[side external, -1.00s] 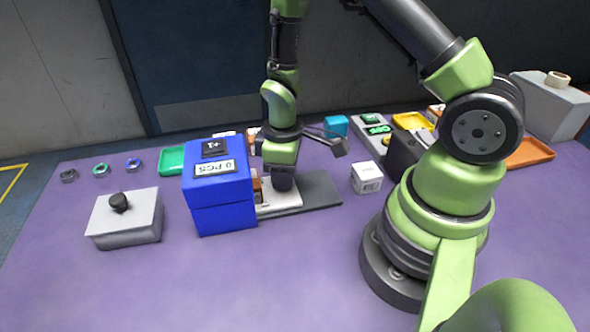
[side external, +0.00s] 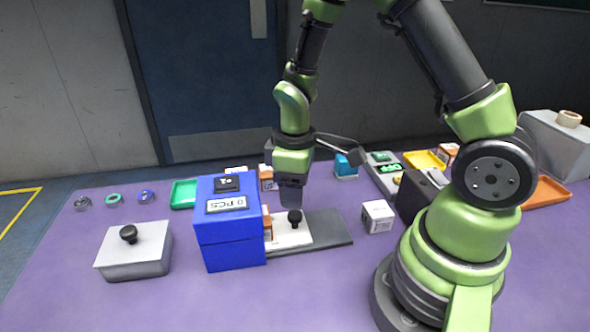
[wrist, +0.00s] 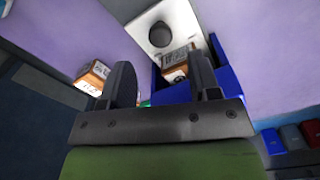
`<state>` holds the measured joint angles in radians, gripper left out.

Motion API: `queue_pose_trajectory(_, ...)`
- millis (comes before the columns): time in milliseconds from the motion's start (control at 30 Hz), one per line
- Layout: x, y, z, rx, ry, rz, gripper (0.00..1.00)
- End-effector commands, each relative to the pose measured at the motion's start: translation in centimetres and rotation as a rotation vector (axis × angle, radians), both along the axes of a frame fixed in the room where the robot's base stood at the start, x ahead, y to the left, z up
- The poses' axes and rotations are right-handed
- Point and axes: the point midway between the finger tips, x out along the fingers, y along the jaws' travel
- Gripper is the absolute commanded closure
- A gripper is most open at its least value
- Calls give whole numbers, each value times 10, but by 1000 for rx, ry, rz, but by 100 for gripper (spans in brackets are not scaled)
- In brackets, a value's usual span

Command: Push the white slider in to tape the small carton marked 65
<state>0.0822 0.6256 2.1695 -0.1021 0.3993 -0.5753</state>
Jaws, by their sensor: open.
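The white slider (side external: 291,236) lies on a dark base plate to the right of the blue box (side external: 232,252), whose label reads "0 PCS". A black knob (side external: 295,218) stands on the slider. An orange and white carton (side external: 267,222) is partly visible between the knob and the box; its marking is unreadable here. My gripper (side external: 291,199) hangs just above and behind the knob, apparently clear of it. In the wrist view its two dark fingers (wrist: 162,80) are apart with nothing held. An orange and white carton (wrist: 176,62) shows beyond them; I cannot read its number.
A grey box with a black knob (side external: 135,252) stands left of the blue box. A white carton (side external: 378,216) stands right of the dark base plate (side external: 332,231). Other cartons (side external: 266,178) and a green tray (side external: 184,193) are behind. The purple table's front is clear.

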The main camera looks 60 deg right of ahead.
Motion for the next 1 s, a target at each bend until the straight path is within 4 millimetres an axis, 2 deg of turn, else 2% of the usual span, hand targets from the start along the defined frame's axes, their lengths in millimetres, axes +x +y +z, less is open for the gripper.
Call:
queue_pose_trajectory(33,1,0,10,0,-8,-1,43)
queue_pose_trajectory(133,1,0,25,0,-7,1,43)
queue_pose_trajectory(300,0,0,40,0,-3,0,43)
queue_pose_trajectory(700,-1,-1,41,7,3,-41,44)
queue_pose_trajectory(767,-3,-3,40,25,11,-147,44)
queue_pose_trajectory(867,-9,-10,37,83,42,-508,44)
queue_pose_trajectory(1000,-16,-21,34,191,128,-1216,44)
